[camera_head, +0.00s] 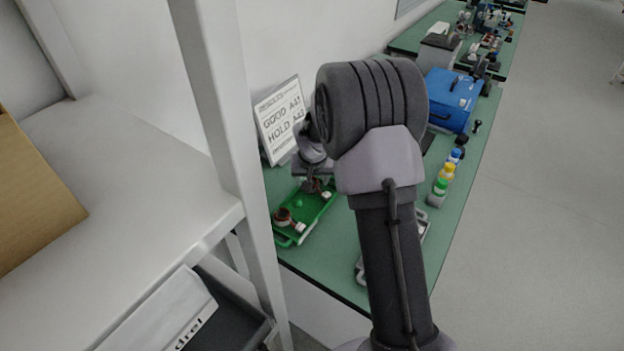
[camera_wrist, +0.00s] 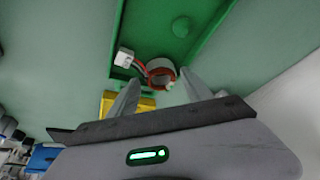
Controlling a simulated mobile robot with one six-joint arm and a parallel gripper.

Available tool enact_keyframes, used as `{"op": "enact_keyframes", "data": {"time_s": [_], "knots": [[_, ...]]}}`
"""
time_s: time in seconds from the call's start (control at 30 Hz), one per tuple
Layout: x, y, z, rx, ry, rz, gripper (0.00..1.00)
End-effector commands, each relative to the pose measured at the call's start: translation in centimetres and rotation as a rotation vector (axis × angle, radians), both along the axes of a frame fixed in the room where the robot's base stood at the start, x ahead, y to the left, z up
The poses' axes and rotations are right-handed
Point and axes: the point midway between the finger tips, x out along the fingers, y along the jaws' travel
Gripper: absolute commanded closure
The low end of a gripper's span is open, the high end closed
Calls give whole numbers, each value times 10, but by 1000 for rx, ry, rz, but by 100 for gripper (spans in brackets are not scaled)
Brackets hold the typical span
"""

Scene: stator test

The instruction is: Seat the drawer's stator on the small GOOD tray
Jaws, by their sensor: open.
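The green tray (camera_head: 312,219) lies on the green bench; its floor also shows in the wrist view (camera_wrist: 150,22). One stator (camera_head: 283,215), copper and white, sits at its near left end. Another stator (camera_wrist: 160,72), a reddish ring with red leads and a white connector, is at the other end, between my fingertips. My gripper (camera_wrist: 160,88) is open around this stator, with a gap visible on the right. In the head view my arm and wrist partly hide it. I cannot tell whether it rests fully on the tray floor. A bare green peg (camera_wrist: 181,26) stands between the stators' places.
A sign (camera_head: 280,118) reading GOOD and HOLD stands behind the tray. A grey tray is partly hidden behind my arm. Bottles (camera_head: 447,172) and a blue case (camera_head: 452,98) stand farther right. A dark open drawer (camera_head: 240,322) and white shelf post (camera_head: 222,130) are at left.

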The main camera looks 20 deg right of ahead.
Motion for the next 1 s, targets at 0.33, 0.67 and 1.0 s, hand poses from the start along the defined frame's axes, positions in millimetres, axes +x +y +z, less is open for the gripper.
{"op": "enact_keyframes", "data": {"time_s": [0.33,0.67,1.0], "knots": [[0,0,27,0,-1,-1,42],[0,0,48,0,-1,-1,42],[0,0,47,0,-1,0,17]]}}
